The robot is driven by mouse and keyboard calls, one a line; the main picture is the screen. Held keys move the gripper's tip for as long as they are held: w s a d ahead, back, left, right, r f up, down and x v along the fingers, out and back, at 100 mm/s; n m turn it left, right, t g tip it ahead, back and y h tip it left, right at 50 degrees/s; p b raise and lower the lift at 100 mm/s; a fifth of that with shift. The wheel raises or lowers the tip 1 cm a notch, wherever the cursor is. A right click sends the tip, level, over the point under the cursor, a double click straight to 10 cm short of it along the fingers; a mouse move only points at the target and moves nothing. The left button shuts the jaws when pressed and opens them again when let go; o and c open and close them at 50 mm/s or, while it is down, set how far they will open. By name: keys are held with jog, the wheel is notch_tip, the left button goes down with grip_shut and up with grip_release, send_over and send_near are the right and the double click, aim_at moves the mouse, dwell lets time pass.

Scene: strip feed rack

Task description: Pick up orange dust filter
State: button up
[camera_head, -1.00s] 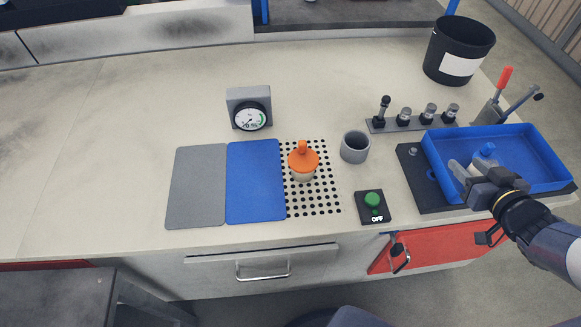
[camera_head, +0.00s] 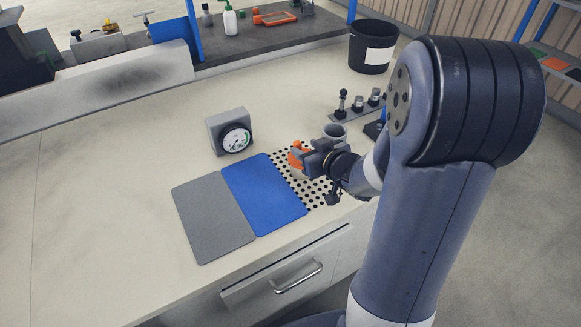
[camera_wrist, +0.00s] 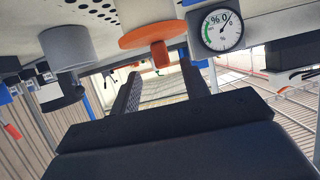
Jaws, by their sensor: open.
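The orange dust filter (camera_head: 295,156) stands on the perforated panel (camera_head: 318,194) and is partly hidden behind my gripper (camera_head: 308,160) in the head view. In the wrist view, which is upside down, the filter's orange disc (camera_wrist: 150,34) and its knob show upright on the perforated surface. My gripper (camera_wrist: 161,76) is open there, with its two dark fingers apart and nothing between them. The knob is just ahead of the gap between the fingertips. I cannot tell whether any finger touches it.
A dial gauge (camera_head: 231,132) stands behind the panel, and a grey cup (camera_head: 334,132) is close behind my gripper. Blue (camera_head: 263,195) and grey (camera_head: 213,220) mats lie to the left. A black bin (camera_head: 373,48) stands at the back. The left of the bench is clear.

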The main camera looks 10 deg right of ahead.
aim_at(300, 147)
jog(key=shift+x, duration=0.9)
jog(key=x, duration=0.2)
jog(key=b+x, duration=0.1)
jog(key=x, duration=0.1)
jog(key=shift+a+f, duration=0.2)
jog(key=shift+f, duration=0.2)
jog(key=shift+w+a+f, duration=0.1)
jog(key=shift+w+f, duration=0.05)
jog(key=shift+w, duration=0.25)
jog(key=shift+c, duration=0.4)
grip_shut()
